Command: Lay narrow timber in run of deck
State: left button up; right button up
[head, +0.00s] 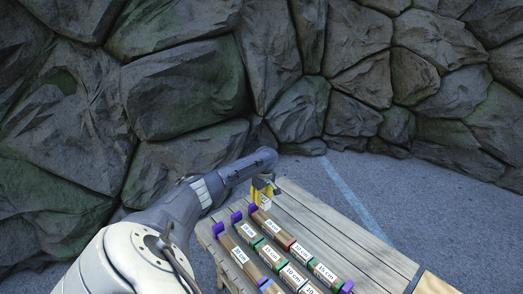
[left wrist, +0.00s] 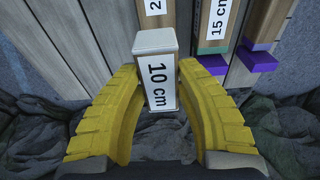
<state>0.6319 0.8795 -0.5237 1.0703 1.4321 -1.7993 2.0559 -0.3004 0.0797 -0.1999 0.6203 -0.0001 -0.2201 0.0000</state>
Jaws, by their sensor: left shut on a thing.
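My left gripper (head: 265,186) has yellow fingers and is shut on a pale timber piece labelled 10 cm (left wrist: 161,85). The piece stands between the fingers in the left wrist view, its pale top end towards the boards. In the head view the gripper and piece (head: 265,202) are at the table's far left corner, just beyond the purple end stop (head: 253,209) of the right-hand row. Labelled timbers lie in rows on the table, among them a 15 cm piece (head: 325,272) and a 10 cm piece (head: 292,274). My right gripper is not in view.
The slatted wooden table (head: 350,240) is bare to the right of the rows. Purple stops (head: 236,216) stand at row ends. A rock wall (head: 190,90) rises behind, and grey paving with a pale blue line (head: 355,195) lies between.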

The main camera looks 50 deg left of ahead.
pick_arm(q)
jog(key=shift+f, duration=3.35)
jog(key=shift+f, duration=0.4)
jog(key=o, duration=1.2)
jog(key=r, duration=0.4)
jog(key=d+r, duration=0.1)
jog(key=r, duration=0.7)
jog(key=shift+d, duration=0.25)
